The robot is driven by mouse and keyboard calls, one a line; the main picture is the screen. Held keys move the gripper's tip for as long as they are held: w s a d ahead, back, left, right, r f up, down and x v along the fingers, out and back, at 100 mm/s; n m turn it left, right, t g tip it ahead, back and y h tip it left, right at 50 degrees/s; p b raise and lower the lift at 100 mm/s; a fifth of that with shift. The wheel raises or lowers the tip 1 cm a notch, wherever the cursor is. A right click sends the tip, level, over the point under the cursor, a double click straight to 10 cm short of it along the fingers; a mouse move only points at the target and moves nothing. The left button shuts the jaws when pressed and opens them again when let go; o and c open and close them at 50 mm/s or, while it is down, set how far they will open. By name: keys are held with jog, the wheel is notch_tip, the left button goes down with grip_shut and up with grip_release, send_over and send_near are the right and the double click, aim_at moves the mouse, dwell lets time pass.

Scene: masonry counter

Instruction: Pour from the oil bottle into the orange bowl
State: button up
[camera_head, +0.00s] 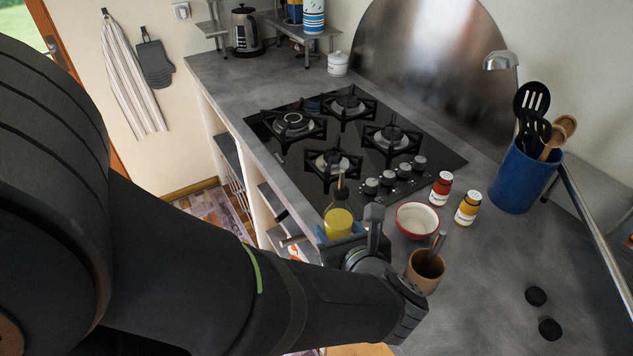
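The oil bottle (339,222) shows as a yellow body with a dark, narrow pourer on top, near the counter's front edge. It looks upright, and its lower part is hidden by my gripper. My gripper (354,233) is right at the bottle, with one dark finger standing just right of it. My wrist and forearm hide most of the gripper, so I cannot tell whether its fingers are closed on the bottle. The bowl (417,221), red-orange outside and cream inside, stands on the counter to the right of the bottle. Its visible inside looks empty.
A brown mortar with a pestle (426,271) stands in front of the bowl. A red-labelled jar (441,188) and a yellow jar (468,208) stand behind it. The gas hob (350,150) lies farther back; a blue utensil crock (525,178) stands right. The right counter is mostly clear.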

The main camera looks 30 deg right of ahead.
jog(key=shift+m+y, duration=0.6)
jog(key=shift+m, duration=0.1)
jog(key=f, duration=0.4)
jog(key=a+f, duration=0.1)
jog(key=f, duration=0.1)
jog(key=shift+r, duration=0.3)
jog(key=shift+a+r+m+y, duration=0.2)
jog(key=shift+m+y, duration=0.1)
jog(key=shift+m, duration=0.2)
jog(key=shift+a+f+m+y, duration=0.15)
jog(key=shift+a+m+y, duration=0.05)
jog(key=shift+m+y, duration=0.3)
jog(key=shift+a+f+m+y, duration=0.2)
jog(key=shift+m+y, duration=0.2)
jog(key=shift+m, duration=0.2)
jog(key=shift+w+a+f+m+t+y, duration=0.15)
jog(key=shift+a+f+m+y, duration=0.15)
jog(key=shift+f, duration=0.35)
jog(key=shift+s+a+f+m+t+y, duration=0.1)
jog(key=shift+a+f+m+y, duration=0.15)
jog(key=shift+a+f+m, duration=0.3)
jog(key=shift+w+a+f+m+t+y, duration=0.15)
jog(key=shift+a+f+m+y, duration=0.1)
jog(key=shift+f, duration=0.5)
jog(key=shift+a+f+m+y, duration=0.5)
jog(key=shift+a+f+m, duration=0.2)
jog(key=shift+a+m, duration=0.1)
